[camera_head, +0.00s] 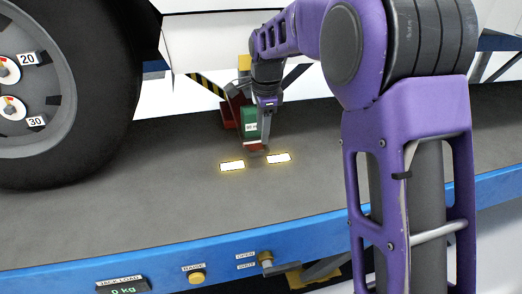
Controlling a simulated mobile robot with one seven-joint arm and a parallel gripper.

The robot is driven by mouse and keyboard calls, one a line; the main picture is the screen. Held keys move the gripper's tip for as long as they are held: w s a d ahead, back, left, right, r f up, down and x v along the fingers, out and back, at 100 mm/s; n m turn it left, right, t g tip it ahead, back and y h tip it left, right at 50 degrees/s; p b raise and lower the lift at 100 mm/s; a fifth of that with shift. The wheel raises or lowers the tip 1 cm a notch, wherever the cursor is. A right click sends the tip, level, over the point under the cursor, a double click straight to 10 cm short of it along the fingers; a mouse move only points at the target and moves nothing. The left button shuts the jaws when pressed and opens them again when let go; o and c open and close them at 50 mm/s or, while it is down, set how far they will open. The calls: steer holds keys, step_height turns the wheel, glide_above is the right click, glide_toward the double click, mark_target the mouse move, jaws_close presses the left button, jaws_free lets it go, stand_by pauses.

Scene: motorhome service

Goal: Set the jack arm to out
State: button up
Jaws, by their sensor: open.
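The red jack (229,112) stands on the grey deck beneath the vehicle, right of the big wheel. A green block (249,122) with a small white label is at its front. A short grey arm with a red end (256,147) reaches from below this block toward me; it looks like the jack arm. Two white plates with glowing yellow edges lie on the deck: a left plate (232,166) and a right plate (279,158). The arm's end is just behind the gap between them. My gripper (266,106) is open, close above and beside the green block. Its fingertips are small and partly hidden, so contact cannot be told.
The vehicle's wheel (60,95) fills the left. A yellow-black striped bar (206,84) is behind the jack. The blue front rail (170,262) carries a load display (124,286), a yellow button (196,278) and a lever (267,262). The deck in front is clear.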

mark_target(261, 153)
steer(key=f, duration=0.2)
steer(key=w+f, duration=0.1)
steer(key=f, duration=0.4)
steer(key=shift+w+a+f+b, duration=0.2)
steer(key=shift+w+f+b, duration=0.1)
steer(key=shift+f, duration=0.05)
steer(key=shift+c, duration=0.3)
jaws_close()
stand_by(0.8)
